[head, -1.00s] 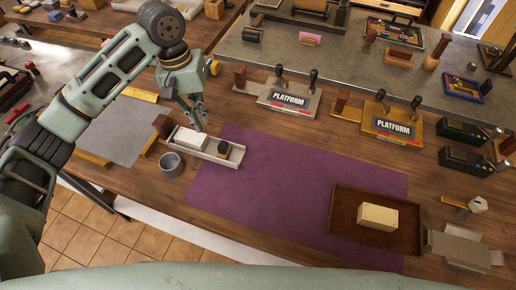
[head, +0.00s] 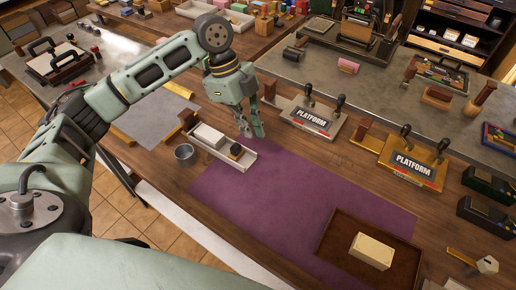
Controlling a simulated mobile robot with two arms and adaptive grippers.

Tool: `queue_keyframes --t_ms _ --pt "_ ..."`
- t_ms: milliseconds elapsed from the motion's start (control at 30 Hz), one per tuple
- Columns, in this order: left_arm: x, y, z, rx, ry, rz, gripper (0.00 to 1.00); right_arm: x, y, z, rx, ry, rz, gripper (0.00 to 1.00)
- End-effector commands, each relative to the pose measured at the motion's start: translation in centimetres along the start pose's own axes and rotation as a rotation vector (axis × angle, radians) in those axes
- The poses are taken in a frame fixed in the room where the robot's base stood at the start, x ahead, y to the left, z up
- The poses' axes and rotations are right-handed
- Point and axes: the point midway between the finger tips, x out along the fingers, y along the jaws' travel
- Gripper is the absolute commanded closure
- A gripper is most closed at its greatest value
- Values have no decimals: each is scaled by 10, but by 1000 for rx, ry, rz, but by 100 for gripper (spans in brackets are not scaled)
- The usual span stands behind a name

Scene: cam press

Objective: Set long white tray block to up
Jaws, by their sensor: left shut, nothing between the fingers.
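The long white tray (head: 248,163) lies on the wooden table at the purple mat's far left corner. A white block (head: 208,136) sits in its left part. A small dark round-topped piece (head: 236,150) sits in its right part. My left gripper (head: 253,133) is shut and empty, pointing down, just beyond the tray's right part in the picture. It looks apart from the white block; its exact height above the table is hard to tell. My right gripper is not in view.
A metal cup (head: 184,153) stands close to the tray's left front. Two platform stamps, one silver (head: 311,117) and one gold (head: 414,165), stand to the right. A brown tray (head: 335,253) holds a cream block (head: 372,251). The purple mat (head: 290,205) is mostly clear.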

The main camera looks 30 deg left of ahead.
Motion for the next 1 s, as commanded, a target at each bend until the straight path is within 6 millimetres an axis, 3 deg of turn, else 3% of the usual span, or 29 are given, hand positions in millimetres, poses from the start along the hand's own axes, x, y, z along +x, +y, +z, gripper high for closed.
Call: queue_keyframes --t_ms 167,567,700,1000 --pt "17 1 0 8 0 4 100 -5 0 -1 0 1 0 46" --pt "99 2 -1 6 0 6 100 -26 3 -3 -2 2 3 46" --pt "88 0 22 2 -4 0 100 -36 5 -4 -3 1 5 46" --pt "86 1 38 7 -2 1 100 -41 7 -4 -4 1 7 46"
